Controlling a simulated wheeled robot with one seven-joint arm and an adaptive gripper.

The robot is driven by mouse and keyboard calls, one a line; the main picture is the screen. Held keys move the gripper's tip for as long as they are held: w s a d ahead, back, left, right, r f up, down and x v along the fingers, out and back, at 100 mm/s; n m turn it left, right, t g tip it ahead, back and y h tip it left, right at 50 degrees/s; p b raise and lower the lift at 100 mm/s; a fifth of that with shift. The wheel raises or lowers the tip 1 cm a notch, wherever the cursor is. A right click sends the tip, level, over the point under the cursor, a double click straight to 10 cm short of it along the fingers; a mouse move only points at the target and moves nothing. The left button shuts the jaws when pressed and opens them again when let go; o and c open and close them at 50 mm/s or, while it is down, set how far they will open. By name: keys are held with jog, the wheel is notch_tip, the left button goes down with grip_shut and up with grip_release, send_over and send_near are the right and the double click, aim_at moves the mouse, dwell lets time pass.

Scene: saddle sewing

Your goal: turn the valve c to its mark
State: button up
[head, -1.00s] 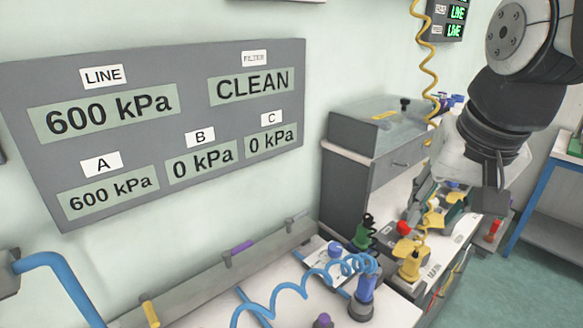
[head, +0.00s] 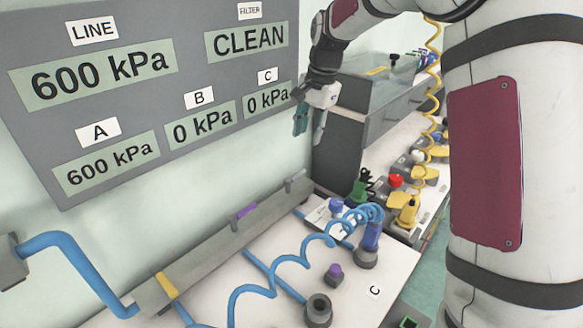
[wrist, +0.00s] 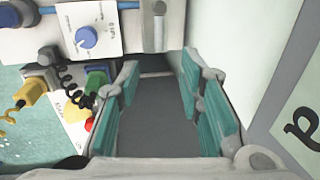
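The grey manifold rail (head: 215,240) runs along the wall side of the bench. It carries a yellow handle (head: 167,285), a purple handle (head: 243,213) and a grey handle (head: 290,184) at its far end. No letter is readable beside the handles, so I cannot tell for certain which is valve c; no mark is readable. My gripper (head: 309,130) points down, above and beyond the rail's far end. In the wrist view my gripper (wrist: 168,110) is open, teal pads apart, with nothing between them. The wall panel's C readout (head: 268,98) shows 0 kPa.
A blue knob on a white plate (wrist: 86,37) lies near the rail's end. A coiled blue hose (head: 300,262) crosses the bench. A grey cabinet (head: 338,145) stands close to my gripper. A side bench holds green, red and yellow fittings (head: 408,212).

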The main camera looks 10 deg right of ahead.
aim_at(299, 173)
jog(key=f, duration=0.4)
jog(key=w+a+f, duration=0.1)
jog(key=f, duration=0.3)
jog(key=w+f+p, duration=0.1)
jog(key=f, duration=0.4)
jog(key=shift+a, duration=0.2)
grip_shut()
